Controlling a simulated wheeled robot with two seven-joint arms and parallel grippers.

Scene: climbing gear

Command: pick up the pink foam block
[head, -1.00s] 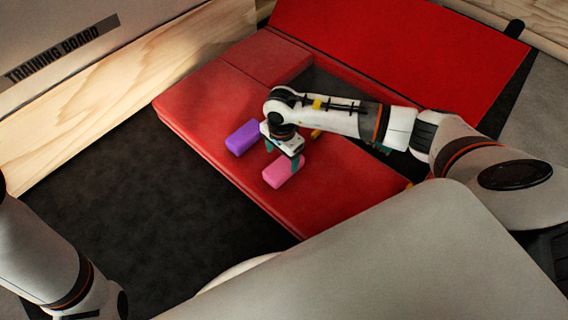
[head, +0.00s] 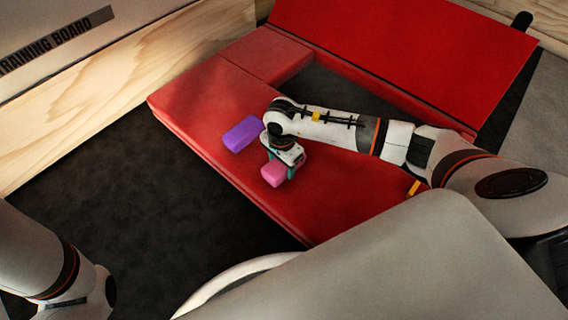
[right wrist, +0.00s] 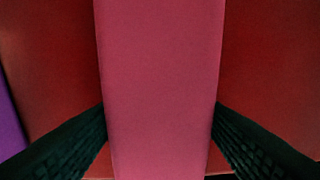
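The pink foam block (head: 273,173) lies at the front part of the low red mat (head: 325,193) in the head view, its right part hidden by my gripper. In the right wrist view the pink foam block (right wrist: 160,85) fills the middle, running top to bottom. My right gripper (head: 284,170) is down at the block. Its two dark fingers (right wrist: 160,112) meet the block's two long sides, with no gap seen at the tips. I cannot see a clear gap under the block. My left gripper is not in view; only my left arm shows at the lower left.
A purple foam block (head: 241,133) lies on the mat just behind and left of the pink one. A tilted red panel (head: 400,55) stands at the back right. A wooden training board (head: 110,100) is at the left. The dark floor (head: 130,190) is clear.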

